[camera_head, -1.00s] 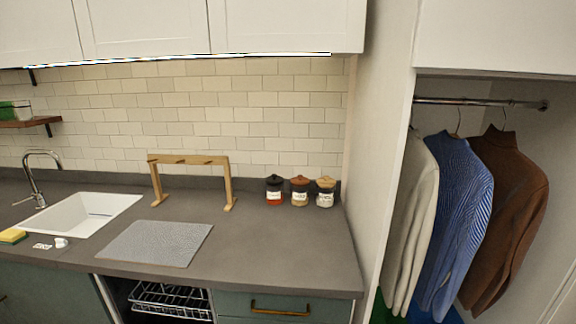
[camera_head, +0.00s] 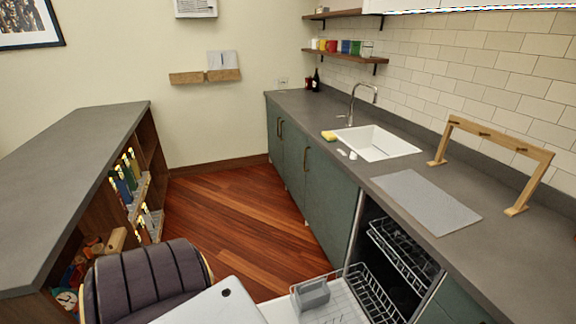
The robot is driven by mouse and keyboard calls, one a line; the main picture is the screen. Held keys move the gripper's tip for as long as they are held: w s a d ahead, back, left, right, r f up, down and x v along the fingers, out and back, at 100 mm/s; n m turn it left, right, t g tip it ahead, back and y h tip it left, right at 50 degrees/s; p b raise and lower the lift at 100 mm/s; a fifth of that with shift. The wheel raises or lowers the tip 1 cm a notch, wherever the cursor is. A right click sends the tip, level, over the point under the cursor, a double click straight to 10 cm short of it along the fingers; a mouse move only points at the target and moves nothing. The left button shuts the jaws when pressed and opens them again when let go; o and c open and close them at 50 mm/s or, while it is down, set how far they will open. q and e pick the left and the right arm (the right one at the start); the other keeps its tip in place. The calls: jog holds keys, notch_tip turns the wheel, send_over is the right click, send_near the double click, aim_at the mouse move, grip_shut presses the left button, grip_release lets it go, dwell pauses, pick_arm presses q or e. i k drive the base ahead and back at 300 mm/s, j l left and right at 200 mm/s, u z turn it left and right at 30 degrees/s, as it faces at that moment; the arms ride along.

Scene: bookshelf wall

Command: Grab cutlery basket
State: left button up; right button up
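A small grey cutlery basket (camera_head: 313,294) sits at the bottom of the head view. It is at the left end of the pulled-out lower wire rack (camera_head: 372,292) of the open dishwasher (camera_head: 395,262). Its lower part is close to the frame's bottom edge. Neither of my grippers shows in the view, so their state cannot be seen.
A dark padded seat (camera_head: 150,282) stands at the lower left, beside a grey-topped shelf unit (camera_head: 75,175). Wooden floor (camera_head: 225,205) is clear between it and the green cabinets (camera_head: 325,190). The counter holds a sink (camera_head: 385,143), a grey mat (camera_head: 425,200) and a wooden stand (camera_head: 500,138).

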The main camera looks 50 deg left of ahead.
aim_at(311, 294)
jog(key=k+u, duration=0.1)
jog(key=u, duration=1.25)
